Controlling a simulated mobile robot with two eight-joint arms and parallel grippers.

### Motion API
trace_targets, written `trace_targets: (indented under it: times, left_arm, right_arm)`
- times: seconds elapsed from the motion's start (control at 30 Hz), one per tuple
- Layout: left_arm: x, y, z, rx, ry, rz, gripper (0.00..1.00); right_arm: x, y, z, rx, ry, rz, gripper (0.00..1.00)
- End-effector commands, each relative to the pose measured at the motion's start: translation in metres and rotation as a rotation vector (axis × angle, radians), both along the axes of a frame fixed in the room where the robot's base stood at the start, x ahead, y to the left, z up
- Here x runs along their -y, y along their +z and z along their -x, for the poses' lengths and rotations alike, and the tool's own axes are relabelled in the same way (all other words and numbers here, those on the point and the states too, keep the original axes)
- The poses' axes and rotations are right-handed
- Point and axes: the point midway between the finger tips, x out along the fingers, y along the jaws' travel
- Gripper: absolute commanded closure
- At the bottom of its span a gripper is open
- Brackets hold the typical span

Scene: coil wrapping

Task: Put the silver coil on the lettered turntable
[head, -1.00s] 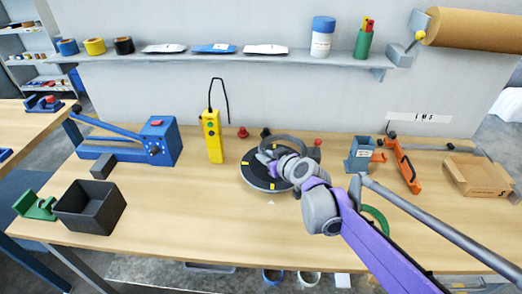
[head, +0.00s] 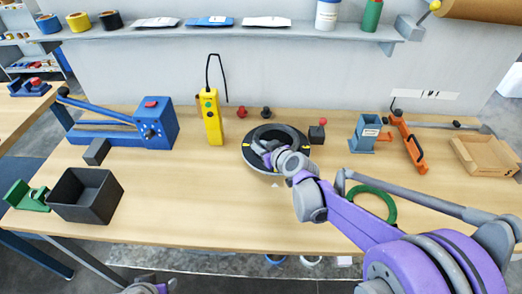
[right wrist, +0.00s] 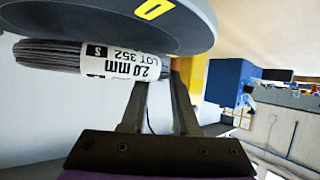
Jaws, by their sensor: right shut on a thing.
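The silver coil (head: 288,132) is a grey ring over the lettered turntable (head: 250,157), a dark round disc with yellow marks. I cannot tell whether the coil touches the disc.
A yellow pendant (head: 210,118) and a blue lever machine (head: 155,123) stand left of the turntable. A black bin (head: 87,196) is at the front left. A green ring (head: 389,208) lies right, near my right arm. The front middle of the bench is clear.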

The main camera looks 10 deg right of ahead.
Motion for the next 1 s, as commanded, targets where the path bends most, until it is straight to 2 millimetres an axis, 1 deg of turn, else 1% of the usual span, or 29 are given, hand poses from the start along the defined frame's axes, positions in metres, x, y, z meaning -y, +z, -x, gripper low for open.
trace_targets:
  times: [0.03, 0.1, 0.4, 0.43, 0.57, 0.6, 0.87, 1.0]
  left_arm:
    - [0.0000, -0.0021, 0.0005, -0.001, 0.000, 0.000, 0.50]
    - [0.0000, -0.0030, 0.0007, -0.001, 0.000, 0.000, 0.50]
    - [0.0000, -0.0035, 0.0008, -0.002, 0.000, 0.000, 0.50]
    - [0.0000, -0.0032, 0.0007, -0.001, 0.000, 0.000, 0.50]
    - [0.0000, -0.0031, 0.0007, -0.001, 0.000, 0.000, 0.50]
    - [0.0000, -0.0031, 0.0007, -0.001, 0.000, 0.000, 0.50]
    - [0.0000, -0.0024, 0.0006, -0.001, 0.000, 0.000, 0.50]
    - [0.0000, -0.0017, 0.0004, -0.001, 0.000, 0.000, 0.50]
  right_arm:
    - [0.0001, -0.0087, -0.0004, 0.000, 0.000, 0.001, 1.00]
    - [0.0002, -0.0150, -0.0001, 0.001, 0.000, 0.001, 1.00]
    - [0.0002, -0.0169, 0.0000, 0.001, -0.001, 0.000, 1.00]
    - [0.0000, -0.0170, -0.0001, 0.000, 0.000, 0.000, 0.66]
    - [0.0001, -0.0167, -0.0001, 0.000, 0.000, 0.000, 0.43]
    - [0.0001, -0.0166, 0.0000, 0.000, 0.000, 0.000, 0.41]
    - [0.0001, -0.0154, 0.0000, 0.000, 0.000, 0.000, 0.41]
    - [0.0030, -0.0108, 0.0083, 0.000, -0.001, 0.000, 0.41]
